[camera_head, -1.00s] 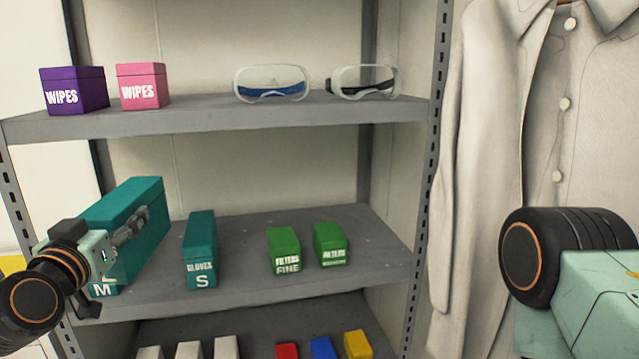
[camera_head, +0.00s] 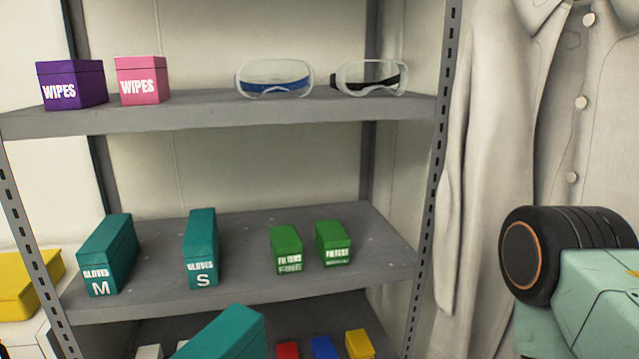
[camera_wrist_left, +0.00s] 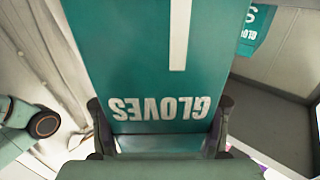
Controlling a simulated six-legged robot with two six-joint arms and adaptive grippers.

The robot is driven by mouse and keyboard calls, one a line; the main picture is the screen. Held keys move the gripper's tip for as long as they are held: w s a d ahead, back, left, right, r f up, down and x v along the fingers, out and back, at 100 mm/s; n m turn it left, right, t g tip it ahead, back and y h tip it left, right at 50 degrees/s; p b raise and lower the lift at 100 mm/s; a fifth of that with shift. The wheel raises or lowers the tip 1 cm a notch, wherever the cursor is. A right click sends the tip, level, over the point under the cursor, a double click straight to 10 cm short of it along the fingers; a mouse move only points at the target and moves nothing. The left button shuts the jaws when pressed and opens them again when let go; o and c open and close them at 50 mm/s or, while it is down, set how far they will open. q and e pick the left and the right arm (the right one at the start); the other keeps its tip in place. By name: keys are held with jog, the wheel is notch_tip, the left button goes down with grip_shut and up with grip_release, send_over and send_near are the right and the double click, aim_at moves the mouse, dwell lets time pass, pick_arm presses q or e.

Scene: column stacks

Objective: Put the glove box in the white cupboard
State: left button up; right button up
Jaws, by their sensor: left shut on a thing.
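A teal glove box (camera_wrist_left: 150,65) fills the middle of the left wrist view, with GLOVES upside down and a white stroke of a size mark cut off by the picture's edge. My left gripper (camera_wrist_left: 160,112) is shut on it, one dark finger on each side. The held box also shows at the bottom of the head view (camera_head: 222,337), below the shelf front; the gripper is out of that view. Two more teal glove boxes stand on the middle shelf, one marked M (camera_head: 108,256) and one marked S (camera_head: 201,250). My right gripper is not in view. No white cupboard is clearly identifiable.
The grey rack's middle shelf (camera_head: 240,285) also holds two green filter boxes (camera_head: 287,250). The upper shelf has wipes boxes (camera_head: 72,85) and goggles (camera_head: 274,78). A yellow box (camera_head: 25,285) sits on a white surface at left. A white coat (camera_head: 500,150) hangs at right.

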pick_arm(q)
jog(key=f+b, duration=0.9)
jog(key=shift+s+d+f, duration=0.25)
jog(key=shift+s+d, duration=0.1)
jog(key=shift+w+a+f+b, duration=0.1)
jog(key=shift+f+b, duration=0.3)
jog(key=shift+b, duration=0.15)
jog(key=shift+r, duration=0.1)
jog(key=shift+a, duration=0.1)
